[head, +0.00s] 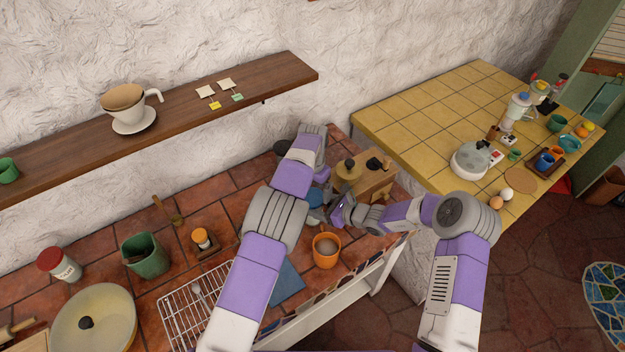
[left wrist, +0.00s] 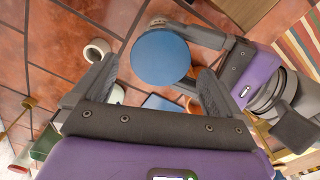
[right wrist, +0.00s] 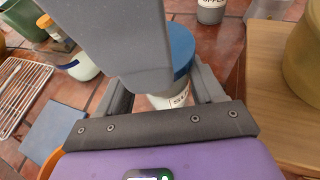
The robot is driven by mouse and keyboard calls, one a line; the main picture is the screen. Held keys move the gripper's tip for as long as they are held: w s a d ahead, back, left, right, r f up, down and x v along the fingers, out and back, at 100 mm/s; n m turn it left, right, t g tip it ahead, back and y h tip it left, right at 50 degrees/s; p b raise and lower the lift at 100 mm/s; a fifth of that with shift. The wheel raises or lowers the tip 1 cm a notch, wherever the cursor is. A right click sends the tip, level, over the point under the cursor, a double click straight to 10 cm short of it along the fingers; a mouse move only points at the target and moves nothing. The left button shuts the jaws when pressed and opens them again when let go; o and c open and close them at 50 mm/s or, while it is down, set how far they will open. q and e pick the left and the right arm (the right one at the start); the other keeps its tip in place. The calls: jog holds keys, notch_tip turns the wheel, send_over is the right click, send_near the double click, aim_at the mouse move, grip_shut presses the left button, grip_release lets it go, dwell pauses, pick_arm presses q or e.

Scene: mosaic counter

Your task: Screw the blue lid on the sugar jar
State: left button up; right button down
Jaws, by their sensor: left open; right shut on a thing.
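The white sugar jar (right wrist: 172,99) stands upright, its label partly hidden, with the blue lid (right wrist: 181,48) on top; I cannot tell how tightly it sits. In the left wrist view the round blue lid (left wrist: 160,57) shows from above. My right gripper (right wrist: 165,85) is shut on the jar below the lid; its fingers also show in the left wrist view (left wrist: 180,32). My left gripper (left wrist: 158,68) is open above the lid, its fingers apart on either side of it in that view. In the head view, my arms mostly hide the jar and lid (head: 315,196).
An orange mug (head: 326,250) and a blue mat (head: 288,284) are near the counter's front. A wooden box (head: 376,186) stands to the right of the jar. A wire rack (head: 180,312) and a green pot (head: 145,256) are to the left. A labelled jar (right wrist: 211,10) stands behind.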

pick_arm(q)
jog(key=shift+f, duration=1.3)
jog(key=shift+c, duration=0.3)
jog(key=c, duration=1)
jog(key=m, duration=0.3)
jog(key=o, duration=1.1)
jog(key=shift+c, duration=0.2)
jog(key=shift+r, duration=2.3)
